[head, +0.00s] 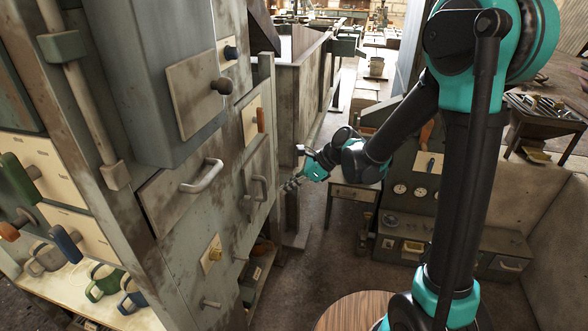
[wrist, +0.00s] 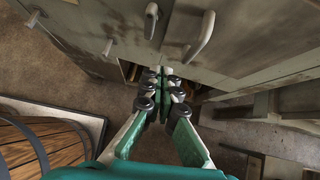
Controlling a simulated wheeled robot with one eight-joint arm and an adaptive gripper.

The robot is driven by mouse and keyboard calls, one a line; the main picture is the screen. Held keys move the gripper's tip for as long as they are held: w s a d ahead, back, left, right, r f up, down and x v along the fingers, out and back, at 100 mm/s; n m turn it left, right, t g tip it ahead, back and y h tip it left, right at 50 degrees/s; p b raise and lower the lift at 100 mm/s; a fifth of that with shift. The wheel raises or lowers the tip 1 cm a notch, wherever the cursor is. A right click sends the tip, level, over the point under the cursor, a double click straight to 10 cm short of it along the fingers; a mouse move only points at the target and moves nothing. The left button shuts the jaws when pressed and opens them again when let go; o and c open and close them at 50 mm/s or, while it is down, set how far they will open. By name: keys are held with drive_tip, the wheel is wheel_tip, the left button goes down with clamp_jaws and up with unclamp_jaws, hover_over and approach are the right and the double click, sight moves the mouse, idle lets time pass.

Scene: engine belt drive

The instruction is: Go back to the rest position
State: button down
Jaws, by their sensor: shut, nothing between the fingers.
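My gripper (head: 292,184) is in the middle of the head view, at the end of my teal and black arm. It is held in the air to the right of a tall grey cabinet (head: 165,110). In the wrist view my gripper (wrist: 160,80) points toward the cabinet's lower edge. Its fingers are together with nothing between them. A curved grey handle (head: 258,188) on the cabinet front is just left of the fingertips. It also shows in the wrist view (wrist: 200,38). The fingertips appear apart from it, though the exact gap is hard to tell.
Several mugs (head: 103,282) stand on a lower shelf. A round wooden top (head: 350,312) is near the bottom. A bench with gauges (head: 420,190) stands behind my arm. Open floor (head: 315,265) lies between.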

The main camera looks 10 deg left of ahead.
drive_tip(key=s+d+f+n+t+h, duration=0.1)
drive_tip(key=s+d+n+h, duration=0.2)
drive_tip(key=d+n, duration=0.3)
drive_tip(key=s+d+f+n+t+h, duration=0.1)
drive_tip(key=s+d+n, duration=0.4)
drive_tip(key=d, duration=1.2)
drive_tip(key=s+d+f+n+t+h, duration=0.2)
drive_tip(key=s+d+n+h, duration=0.2)
drive_tip(key=d, duration=0.7)
drive_tip(key=n+h, duration=0.1)
drive_tip(key=n, duration=0.1)
drive_tip(key=shift+s+d+n+t, duration=0.25)
drive_tip(key=shift+d+n+t, duration=0.05)
